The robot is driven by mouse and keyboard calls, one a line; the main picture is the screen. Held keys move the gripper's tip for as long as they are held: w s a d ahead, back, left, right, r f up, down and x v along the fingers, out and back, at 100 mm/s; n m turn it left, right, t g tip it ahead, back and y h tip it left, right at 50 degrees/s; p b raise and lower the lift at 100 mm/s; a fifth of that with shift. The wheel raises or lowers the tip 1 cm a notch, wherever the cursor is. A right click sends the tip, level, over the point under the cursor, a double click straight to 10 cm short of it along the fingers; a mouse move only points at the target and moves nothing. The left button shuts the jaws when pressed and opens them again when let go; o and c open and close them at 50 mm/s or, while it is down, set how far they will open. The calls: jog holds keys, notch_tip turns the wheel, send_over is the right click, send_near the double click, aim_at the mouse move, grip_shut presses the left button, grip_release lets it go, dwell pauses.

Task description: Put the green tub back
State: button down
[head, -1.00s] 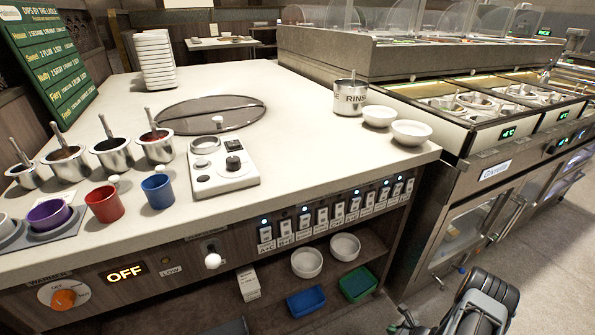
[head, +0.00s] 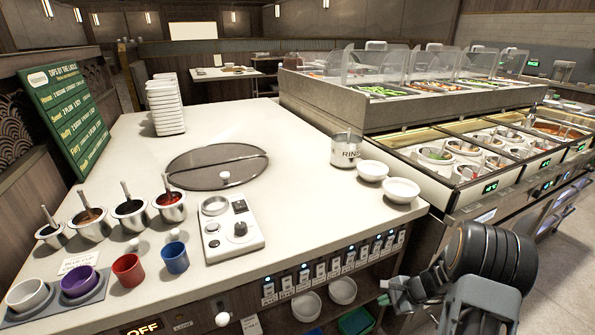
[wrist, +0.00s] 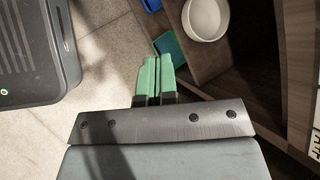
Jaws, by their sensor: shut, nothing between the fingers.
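The green tub (head: 355,321) is on the shelf under the counter, cut by the lower edge of the head view. It also shows in the wrist view (wrist: 171,46), just beyond my fingertips. My gripper (wrist: 154,62) has green fingers. They are shut together and empty, and point toward the shelf. I cannot tell whether they touch the tub. In the head view, my arm is at the lower right, beside the counter's front. The tub's inside is not clear in the wrist view.
A blue tub (wrist: 152,4) and a white bowl (wrist: 206,18) are on the shelf by the green tub. On the counter (head: 300,180) stand several sauce pots, a red cup (head: 128,270), a blue cup (head: 175,257) and white bowls (head: 401,190). The counter's middle front is clear.

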jog(key=s+a+r+n+g+h+p, duration=0.1)
jog(key=s+a+r+n+p, duration=0.3)
jog(key=r, duration=1)
jog(key=s+a+r+n+h+p, duration=0.2)
jog(key=a+r+n+p, duration=0.3)
jog(key=r, duration=0.8)
jog(key=s+r+n+h+p, duration=0.2)
jog(key=s+r+p, duration=0.3)
jog(key=r, duration=0.4)
jog(key=s+a+r+n+t+h+p, duration=0.1)
jog(key=s+r+n+p, duration=0.3)
jog(key=r, duration=0.5)
jog(key=shift+s+a+r+n+t+h+p, duration=0.2)
jog(key=shift+s+n+t+h+p, duration=0.1)
jog(key=shift+s+h+p, duration=0.4)
jog(key=shift+s, duration=0.1)
